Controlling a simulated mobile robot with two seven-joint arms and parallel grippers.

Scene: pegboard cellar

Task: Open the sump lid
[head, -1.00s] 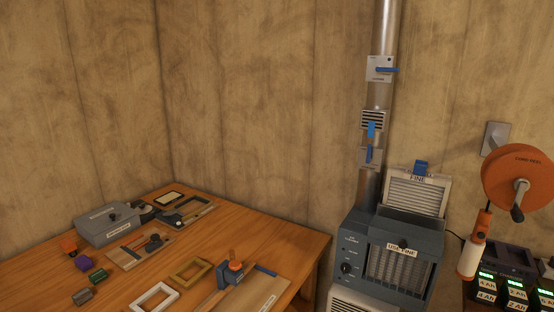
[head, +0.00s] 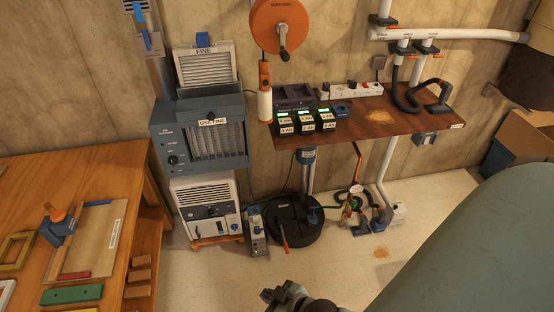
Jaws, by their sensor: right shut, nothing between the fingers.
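The sump lid (head: 285,212) is a round black cover low on the floor, below the wall shelf. A grey pipe rises from it, and a red-orange handle (head: 283,234) stands at its front edge. A small blue part sits on its right side. My right gripper (head: 277,292) is at the bottom middle of the head view, shut and empty. In the picture it is below the lid and apart from it. My left gripper is out of view.
A grey box (head: 254,234) and a white dehumidifier-like unit (head: 207,190) stand left of the lid. A gauge (head: 354,192) and hoses lie to its right. A wooden bench (head: 95,170) is at left. A large grey-green rounded shape (head: 470,250) fills the lower right. Floor in front is clear.

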